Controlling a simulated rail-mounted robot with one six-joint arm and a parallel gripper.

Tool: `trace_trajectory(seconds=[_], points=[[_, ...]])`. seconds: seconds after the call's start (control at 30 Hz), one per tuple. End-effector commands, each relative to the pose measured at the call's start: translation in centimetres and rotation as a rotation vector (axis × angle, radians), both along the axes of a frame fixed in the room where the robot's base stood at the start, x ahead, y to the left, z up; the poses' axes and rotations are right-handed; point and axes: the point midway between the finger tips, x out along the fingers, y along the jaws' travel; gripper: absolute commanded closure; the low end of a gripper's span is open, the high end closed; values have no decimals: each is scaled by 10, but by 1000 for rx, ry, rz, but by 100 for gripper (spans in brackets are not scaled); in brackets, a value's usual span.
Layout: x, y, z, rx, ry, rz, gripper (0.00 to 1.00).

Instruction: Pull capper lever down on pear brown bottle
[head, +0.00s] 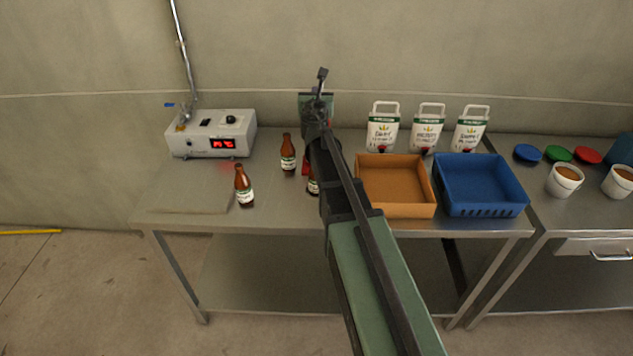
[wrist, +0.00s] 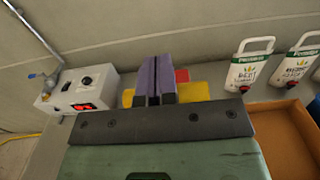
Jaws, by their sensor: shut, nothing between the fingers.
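My gripper (wrist: 158,76) shows in the wrist view as two purple fingers pressed together, with nothing between them. A red part (wrist: 182,75) and yellow parts (wrist: 190,92) show behind and beside the fingers; I cannot tell whether they touch. In the head view my arm hides most of the capper; a red piece of it (head: 305,165) shows left of the arm. A dark bar with a knob (head: 322,73) rises above the arm's end, perhaps the lever. A brown bottle (head: 313,186) is partly hidden behind my arm. Its label is unreadable, so I cannot tell if it is pear.
Two more brown bottles, one at the back (head: 287,157) and one nearer (head: 243,188), stand left of the arm. A grey device with red digits (head: 212,133) is further left. An orange-brown tray (head: 396,208), a blue crate (head: 483,207) and white pouches (head: 427,130) are right.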

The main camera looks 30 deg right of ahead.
Motion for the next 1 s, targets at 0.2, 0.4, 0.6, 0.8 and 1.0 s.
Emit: trace_trajectory(seconds=[0.2,0.4,0.6,0.8,1.0], points=[[-7,3,-12,2,0,-1,100],[-6,3,-11,3,-1,-1,100],[-8,4,-17,3,-1,-2,100],[-15,7,-30,4,-1,-2,100],[-19,9,-38,4,-1,-3,100]])
